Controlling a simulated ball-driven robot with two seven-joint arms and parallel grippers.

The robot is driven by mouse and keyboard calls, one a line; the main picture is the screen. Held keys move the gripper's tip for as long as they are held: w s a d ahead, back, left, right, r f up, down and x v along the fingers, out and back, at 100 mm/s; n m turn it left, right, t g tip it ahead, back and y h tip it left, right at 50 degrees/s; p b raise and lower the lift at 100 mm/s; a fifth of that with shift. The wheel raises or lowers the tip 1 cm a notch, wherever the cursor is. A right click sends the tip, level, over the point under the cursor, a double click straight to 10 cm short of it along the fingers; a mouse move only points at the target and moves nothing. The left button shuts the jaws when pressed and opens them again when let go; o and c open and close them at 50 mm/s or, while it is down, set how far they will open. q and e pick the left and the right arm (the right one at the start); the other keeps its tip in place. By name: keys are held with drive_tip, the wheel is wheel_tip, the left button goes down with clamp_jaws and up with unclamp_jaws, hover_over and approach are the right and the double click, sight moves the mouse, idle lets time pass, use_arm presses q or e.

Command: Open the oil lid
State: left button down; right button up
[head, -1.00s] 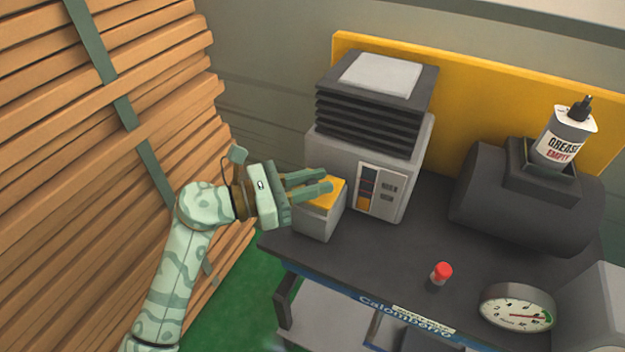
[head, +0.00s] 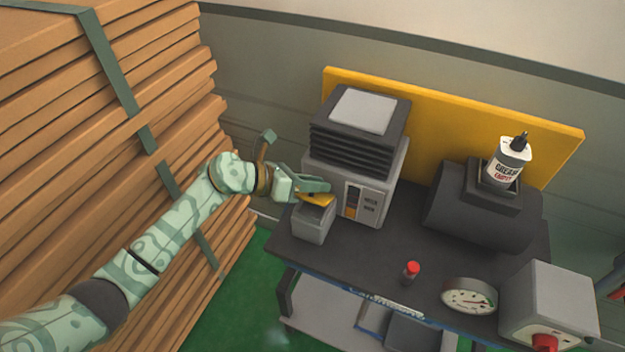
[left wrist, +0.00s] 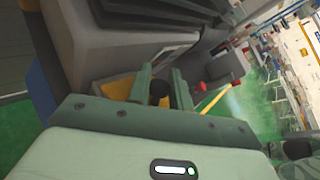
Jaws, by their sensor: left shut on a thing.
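The small grey oil box (head: 312,227) stands at the left end of the dark workbench, beside the grey machine. Its yellow lid (head: 318,200) is tilted up at the box's top, and part of the box's opening shows beneath it. My left gripper (head: 322,189) reaches in from the left and is shut on the yellow lid. In the left wrist view, the two green fingers (left wrist: 160,88) stand either side of a dark round piece, with yellow (left wrist: 120,88) showing beside them. My right gripper is not in view.
The grey machine with black fins (head: 358,150) is right behind the box. The workbench (head: 375,258) also bears a dark tank (head: 480,215), a grease bottle (head: 508,163), a red-capped piece (head: 411,271) and a gauge (head: 468,297). Stacked wooden boards (head: 130,150) rise at the left.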

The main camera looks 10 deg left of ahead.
use_arm(q)
drive_tip(key=shift+w, duration=0.1)
drive_tip(key=shift+r, duration=0.1)
idle(0.3)
drive_tip(key=c, duration=1.3)
unclamp_jaws()
drive_tip(key=v, duration=1.6)
drive_tip(key=shift+a+r, duration=0.15)
drive_tip(key=shift+a, duration=0.05)
drive_tip(key=shift+w, duration=0.1)
drive_tip(key=shift+c, duration=0.3)
